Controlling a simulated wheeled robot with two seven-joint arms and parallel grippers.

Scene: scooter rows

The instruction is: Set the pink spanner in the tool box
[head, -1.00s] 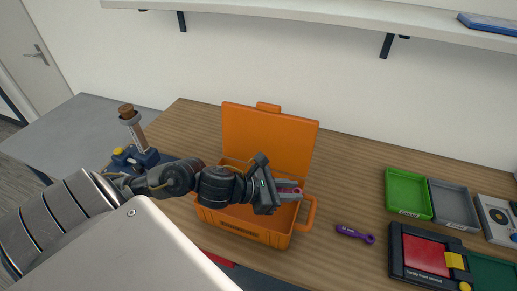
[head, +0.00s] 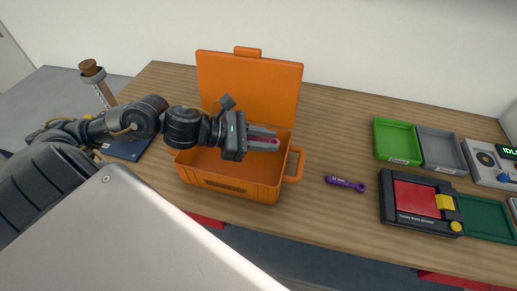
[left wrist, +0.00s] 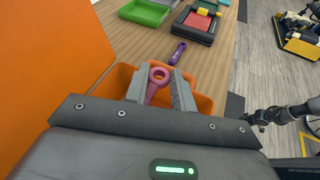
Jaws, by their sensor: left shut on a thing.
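The pink spanner (left wrist: 157,80) is held between the fingers of my left gripper (left wrist: 160,88), its ring end showing in the left wrist view. In the head view, my left gripper (head: 263,138) is over the open orange tool box (head: 228,180), and a bit of the pink spanner (head: 264,143) shows between its fingers. The box's lid (head: 248,88) stands up behind. The spanner's other end is hidden by the gripper. My right gripper is not in view.
A purple spanner (head: 345,184) lies on the wooden table to the right of the box. Green (head: 397,160) and grey (head: 440,168) trays and a black unit with a red panel (head: 415,198) stand further right. A blue-based stand with a cork-topped post (head: 95,75) is at left.

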